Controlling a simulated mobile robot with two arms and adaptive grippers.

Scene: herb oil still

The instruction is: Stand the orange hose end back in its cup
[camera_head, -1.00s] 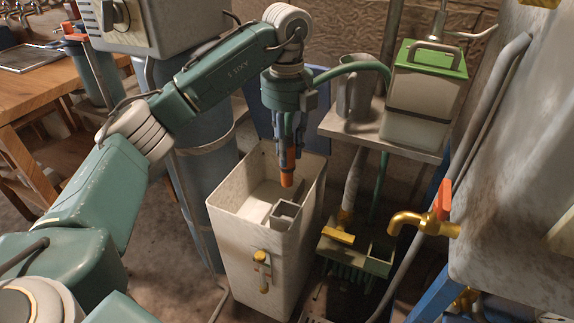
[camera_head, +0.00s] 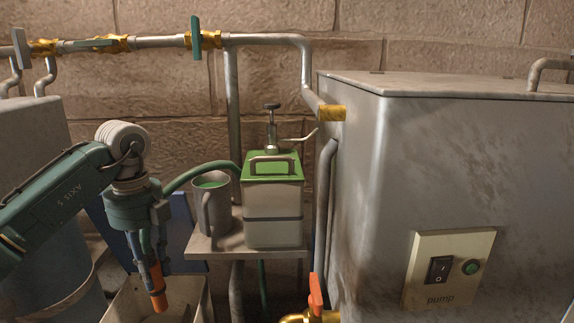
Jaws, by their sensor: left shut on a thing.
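My left gripper (camera_head: 149,262) points down and is shut on the orange hose end (camera_head: 158,289), which hangs nearly upright with its tip low. A green hose (camera_head: 195,170) arches from the gripper to the green-lidded canister (camera_head: 274,200). The hose end is above the opening of a pale bin (camera_head: 192,293), which the bottom of the picture cuts off; its inside is mostly hidden. A grey metal mug (camera_head: 215,215), green inside its mouth, stands on the shelf left of the canister. I cannot tell whether it is the hose's cup. My right gripper is not in view.
The canister and mug share a small shelf (camera_head: 225,250). A large grey metal tank (camera_head: 440,160) with a pump switch panel (camera_head: 448,272) fills the right side. A brass tap with an orange handle (camera_head: 316,292) stands at the bottom. Pipes (camera_head: 268,40) run along the stone wall.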

